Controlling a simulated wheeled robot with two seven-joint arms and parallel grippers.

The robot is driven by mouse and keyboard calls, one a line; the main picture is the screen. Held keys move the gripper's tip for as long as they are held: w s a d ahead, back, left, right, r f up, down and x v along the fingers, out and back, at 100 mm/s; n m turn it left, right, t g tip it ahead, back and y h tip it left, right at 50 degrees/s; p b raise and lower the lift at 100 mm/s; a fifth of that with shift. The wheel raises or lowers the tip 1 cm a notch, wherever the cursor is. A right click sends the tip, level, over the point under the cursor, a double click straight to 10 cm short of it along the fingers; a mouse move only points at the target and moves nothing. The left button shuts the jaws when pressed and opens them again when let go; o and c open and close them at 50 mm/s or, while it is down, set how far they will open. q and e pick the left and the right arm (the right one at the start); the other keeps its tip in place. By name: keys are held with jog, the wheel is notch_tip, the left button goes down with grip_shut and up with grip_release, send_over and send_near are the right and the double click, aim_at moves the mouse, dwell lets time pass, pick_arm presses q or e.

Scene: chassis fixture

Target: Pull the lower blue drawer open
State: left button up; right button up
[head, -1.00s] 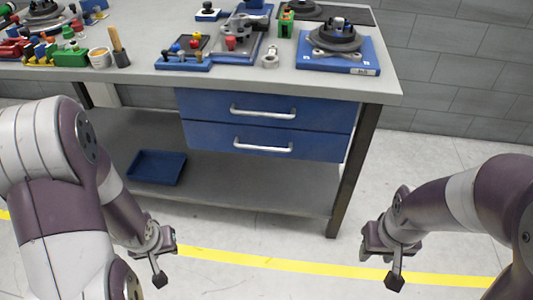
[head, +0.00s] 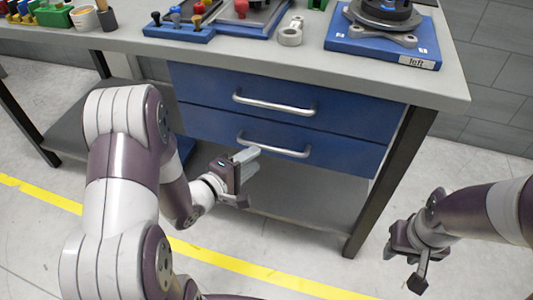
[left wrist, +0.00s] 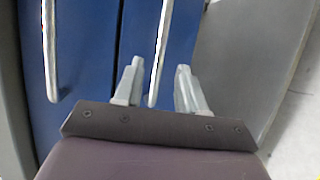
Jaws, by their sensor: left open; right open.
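The lower blue drawer (head: 345,152) is shut under the workbench, with a silver bar handle (head: 275,148) across its front. The upper blue drawer (head: 350,112) above it is also shut. My left gripper (head: 248,162) is open just in front of the lower handle's left end. In the left wrist view the lower handle (left wrist: 160,55) runs down toward the gap between the open fingers (left wrist: 155,90), closer to the left finger. I cannot tell whether they touch. My right gripper (head: 415,265) is open and empty, low at the right, away from the drawers.
The bench top (head: 270,55) carries a blue plate with a round fixture (head: 385,40), a grey ring part (head: 290,33) and a blue peg block (head: 180,30). A dark bench leg (head: 385,190) stands right of the drawers. The floor in front is clear, with a yellow line (head: 230,262).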

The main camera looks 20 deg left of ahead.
aim_at(268, 149)
pick_arm(q)
jog(key=b+x, duration=0.1)
jog(key=x, duration=0.5)
jog(key=shift+c, duration=0.3)
grip_shut()
jog(key=shift+s, duration=0.1)
